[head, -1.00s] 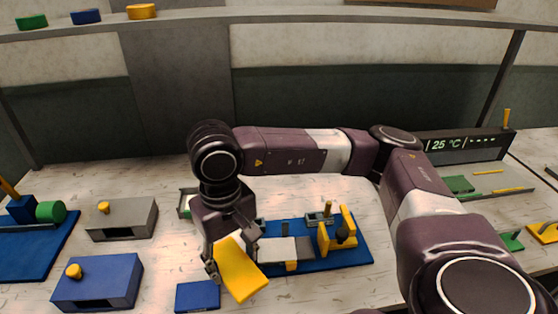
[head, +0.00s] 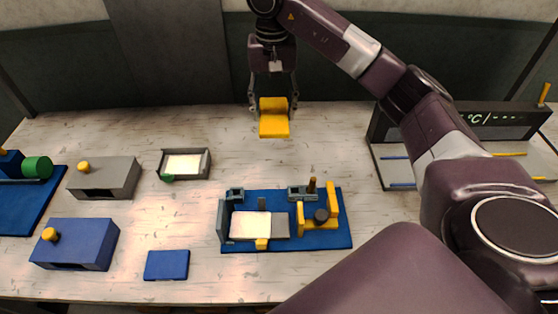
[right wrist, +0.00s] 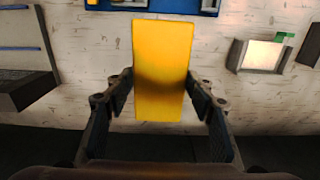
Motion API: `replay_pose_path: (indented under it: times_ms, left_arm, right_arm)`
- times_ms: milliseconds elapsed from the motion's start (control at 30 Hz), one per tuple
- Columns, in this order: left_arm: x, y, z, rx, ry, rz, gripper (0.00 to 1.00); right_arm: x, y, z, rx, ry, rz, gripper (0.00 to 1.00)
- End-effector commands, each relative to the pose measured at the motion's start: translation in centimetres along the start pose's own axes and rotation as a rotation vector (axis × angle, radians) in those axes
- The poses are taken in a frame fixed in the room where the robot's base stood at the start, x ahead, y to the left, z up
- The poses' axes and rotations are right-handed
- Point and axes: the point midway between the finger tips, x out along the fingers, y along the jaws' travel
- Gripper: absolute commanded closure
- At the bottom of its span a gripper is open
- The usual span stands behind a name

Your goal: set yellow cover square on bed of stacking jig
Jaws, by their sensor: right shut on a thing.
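The yellow cover (head: 274,127) is held high, behind the stacking jig and apart from it. My right gripper (head: 273,105) is shut on it from behind, with a finger on each side. In the right wrist view the cover (right wrist: 162,70) hangs between the two fingers (right wrist: 160,105). The jig's blue base (head: 338,238) lies below it on the table. The jig's bed (head: 259,224) is a pale flat area with a grey part beside it, a grey upright at its left and a small yellow tab at its front. My left gripper is not in view.
A yellow bracket with a dark knob (head: 320,216) stands right of the bed. A grey tray (head: 207,164) is behind left. A grey box (head: 105,178), a blue box (head: 75,245) and a blue plate (head: 167,265) stand left. The table behind the jig is clear.

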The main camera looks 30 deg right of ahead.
Motion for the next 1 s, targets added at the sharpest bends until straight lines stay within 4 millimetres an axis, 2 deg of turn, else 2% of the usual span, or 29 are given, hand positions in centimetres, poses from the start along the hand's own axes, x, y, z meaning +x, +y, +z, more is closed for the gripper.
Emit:
replay_pose_path:
  times_ms: [33,500,767,1000]
  left_arm:
    - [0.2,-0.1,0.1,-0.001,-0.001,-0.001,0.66]
    - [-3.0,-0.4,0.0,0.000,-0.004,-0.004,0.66]
    - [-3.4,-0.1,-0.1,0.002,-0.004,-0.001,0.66]
    - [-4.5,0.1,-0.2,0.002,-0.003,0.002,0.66]
  right_arm:
    - [1.3,0.0,0.2,-0.001,-0.006,0.001,0.75]
    - [12.1,0.1,0.2,0.000,-0.004,0.003,0.75]
    - [14.2,0.0,0.1,-0.001,-0.001,0.000,0.75]
    - [17.6,0.0,0.2,0.000,-0.003,0.001,0.75]
